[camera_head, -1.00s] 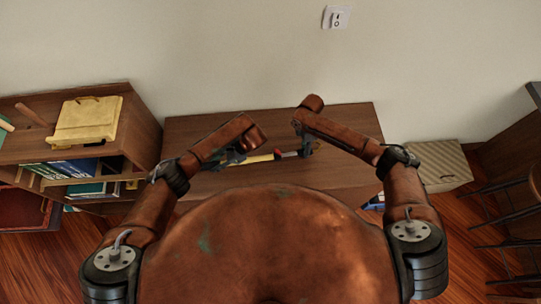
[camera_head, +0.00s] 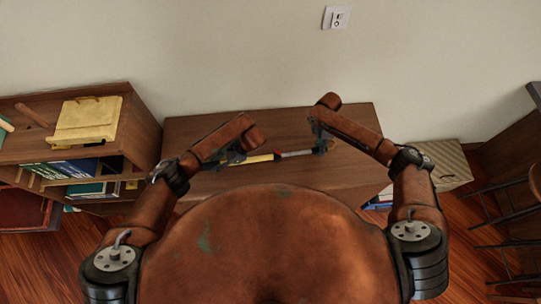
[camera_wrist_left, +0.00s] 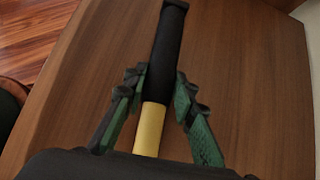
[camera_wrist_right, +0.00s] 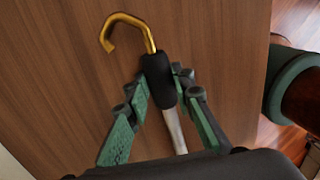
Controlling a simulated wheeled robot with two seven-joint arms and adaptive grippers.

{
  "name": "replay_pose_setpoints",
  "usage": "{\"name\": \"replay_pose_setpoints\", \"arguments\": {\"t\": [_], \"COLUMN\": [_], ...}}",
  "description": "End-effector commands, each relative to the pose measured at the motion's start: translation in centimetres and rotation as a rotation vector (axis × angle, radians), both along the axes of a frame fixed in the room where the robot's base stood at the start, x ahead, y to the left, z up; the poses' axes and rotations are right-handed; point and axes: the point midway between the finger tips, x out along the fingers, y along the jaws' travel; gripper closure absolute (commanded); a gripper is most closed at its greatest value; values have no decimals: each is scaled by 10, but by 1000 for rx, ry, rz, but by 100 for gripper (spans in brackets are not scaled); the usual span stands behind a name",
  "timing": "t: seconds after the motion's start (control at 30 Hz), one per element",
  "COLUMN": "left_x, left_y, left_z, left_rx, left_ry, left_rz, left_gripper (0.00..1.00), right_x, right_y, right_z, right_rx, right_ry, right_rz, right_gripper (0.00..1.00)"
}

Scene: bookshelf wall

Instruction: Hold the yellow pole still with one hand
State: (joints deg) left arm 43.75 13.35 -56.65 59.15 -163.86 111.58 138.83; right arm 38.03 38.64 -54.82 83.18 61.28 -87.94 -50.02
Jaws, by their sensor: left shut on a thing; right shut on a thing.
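The pole lies across above the brown table top, its yellow section (camera_head: 258,158) on the left and a thin silver rod (camera_head: 298,153) on the right, with a red and dark joint between. My left gripper (camera_head: 235,158) is shut on the yellow pole. The left wrist view shows the yellow shaft (camera_wrist_left: 149,130) and its black grip (camera_wrist_left: 168,50) between the fingers. My right gripper (camera_head: 324,145) is shut on the rod's far end. The right wrist view shows a black collar (camera_wrist_right: 158,80) between its fingers, the silver rod and a gold hook (camera_wrist_right: 128,22).
The brown table (camera_head: 350,180) is otherwise bare. A shelf (camera_head: 145,120) with books and a yellow box (camera_head: 87,118) stands to the left. A ribbed box (camera_head: 447,160) stands right of the table. A wall with a switch (camera_head: 337,17) is behind.

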Motion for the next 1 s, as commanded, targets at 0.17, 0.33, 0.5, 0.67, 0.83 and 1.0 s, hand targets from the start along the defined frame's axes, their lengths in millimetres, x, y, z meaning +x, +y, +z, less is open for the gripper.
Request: {"name": "replay_pose_setpoints", "arguments": {"t": [0.17, 0.33, 0.5, 0.67, 0.83, 1.0], "left_x": [0, -1, -1, 0, 0, 0], "left_y": [2, 3, 3, 3, 3, 3], "left_z": [0, 0, 0, 0, 0, 0], "left_rx": [5, 5, 5, 5, 5, 5], "left_ry": [2, 2, 2, 2, 2, 2], "left_rz": [3, 3, 3, 3, 3, 3], "left_gripper": [100, 100, 100, 100, 100, 100], "right_x": [1, 2, 2, 3, 4, 4], "right_y": [-16, -26, -38, -49, -60, -69], "right_z": [0, 0, 0, 0, 0, 0], "right_rx": [-5, -4, -5, -6, -6, -5], "right_ry": [-1, 0, 1, 1, 1, 0], "right_rz": [-4, -4, -4, -3, -4, -3], "right_gripper": [100, 100, 100, 100, 100, 100]}}
